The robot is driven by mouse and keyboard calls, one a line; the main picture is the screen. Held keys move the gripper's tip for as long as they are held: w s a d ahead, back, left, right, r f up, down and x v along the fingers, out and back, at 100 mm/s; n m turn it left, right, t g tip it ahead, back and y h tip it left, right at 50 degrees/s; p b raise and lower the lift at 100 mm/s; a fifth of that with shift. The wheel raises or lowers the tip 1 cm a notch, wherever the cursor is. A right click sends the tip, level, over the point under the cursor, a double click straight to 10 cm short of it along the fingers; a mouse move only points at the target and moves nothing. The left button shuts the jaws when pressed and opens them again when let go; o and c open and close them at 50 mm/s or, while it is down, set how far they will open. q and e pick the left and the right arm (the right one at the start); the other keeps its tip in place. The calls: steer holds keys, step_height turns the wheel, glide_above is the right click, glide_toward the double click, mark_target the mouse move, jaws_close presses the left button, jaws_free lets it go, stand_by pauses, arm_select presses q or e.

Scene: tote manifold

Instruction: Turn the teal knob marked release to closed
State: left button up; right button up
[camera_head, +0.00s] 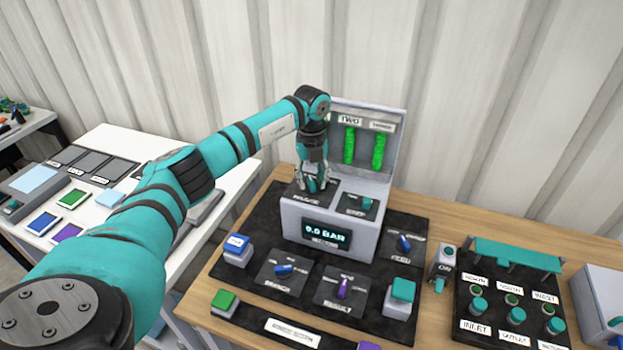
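My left gripper (313,184) points down at the left plate on top of the grey console (289,222). Its fingers are around or just above a small teal part at that plate, which is mostly hidden by them. The plate's label is too small to read surely. Whether the fingers grip the teal part cannot be told. A second teal knob (367,202) sits uncovered on the right plate of the console top. The console's display (326,232) reads 0.0 BAR. My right gripper is out of view.
Two green gauge tubes (349,146) stand on the console's back panel. Blue knobs (283,269) and a purple knob (343,288) lie on the black mat in front. A black valve board (511,299) is at the right. A white table (130,145) stands left.

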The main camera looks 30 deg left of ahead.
mark_target(311, 181)
arm_select(q)
step_height(311, 181, up, 12)
stand_by(0.7)
